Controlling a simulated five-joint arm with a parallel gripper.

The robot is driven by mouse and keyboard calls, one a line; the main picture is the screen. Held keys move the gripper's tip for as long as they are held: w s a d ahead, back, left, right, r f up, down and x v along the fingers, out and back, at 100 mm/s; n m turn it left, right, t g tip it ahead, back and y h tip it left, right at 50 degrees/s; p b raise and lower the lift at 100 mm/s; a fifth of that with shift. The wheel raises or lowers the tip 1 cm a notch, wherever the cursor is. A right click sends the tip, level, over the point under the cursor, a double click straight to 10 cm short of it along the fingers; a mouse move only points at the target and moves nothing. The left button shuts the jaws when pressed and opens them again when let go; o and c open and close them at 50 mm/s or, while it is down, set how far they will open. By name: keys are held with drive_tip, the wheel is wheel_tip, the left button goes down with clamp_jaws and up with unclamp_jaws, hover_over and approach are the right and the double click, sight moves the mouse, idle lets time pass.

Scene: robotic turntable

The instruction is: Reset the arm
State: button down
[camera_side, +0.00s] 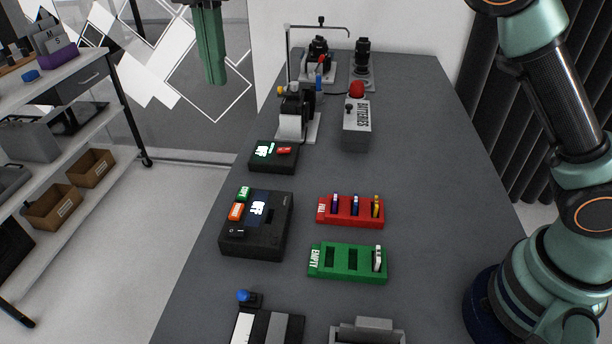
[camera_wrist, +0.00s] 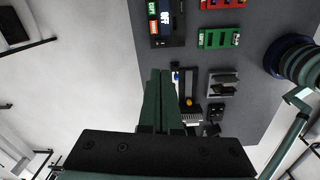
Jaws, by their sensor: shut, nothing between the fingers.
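My gripper (camera_side: 215,78) hangs from the top edge in the side view, fingers pointing down. It is over the floor side, left of the grey table (camera_side: 430,185) in the picture, well clear of everything on it. Its green fingers are shut together and empty. In the wrist view the gripper (camera_wrist: 160,73) shows the closed fingers from behind, with the table beyond. My arm rises at the right of the side view and leaves the top of the frame, so the part between is hidden.
On the table are a red tray (camera_side: 337,217) with several small batteries, a green tray (camera_side: 345,271) with one pale piece, a black box (camera_side: 270,242) reading OFF, and a grey battery box (camera_side: 355,133). A shelf unit (camera_side: 100,128) stands left. Floor between is free.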

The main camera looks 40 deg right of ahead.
drive_tip(key=s+d+r+m+t, duration=0.2)
drive_tip(key=s+d+m, duration=0.1)
drive_tip(key=d+m, duration=1.05)
drive_tip(key=s+d+f+m+t, duration=0.3)
drive_tip(key=s+d+f+m, duration=0.7)
drive_tip(key=d, duration=0.3)
drive_tip(key=shift+s+m, duration=0.35)
drive_tip(key=shift+m, duration=0.1)
drive_tip(key=c, duration=1.2)
unclamp_jaws()
drive_tip(key=shift+s+d+f, duration=0.15)
drive_tip(key=shift+f, duration=0.15)
drive_tip(key=shift+c, duration=0.2)
drive_tip(key=shift+o, duration=1.2)
drive_tip(key=n+g, duration=0.5)
drive_tip(key=n, duration=0.3)
hover_over(234, 231)
wheel_tip(234, 231, down, 9)
wheel_tip(234, 231, down, 11)
drive_tip(key=shift+f, duration=0.1)
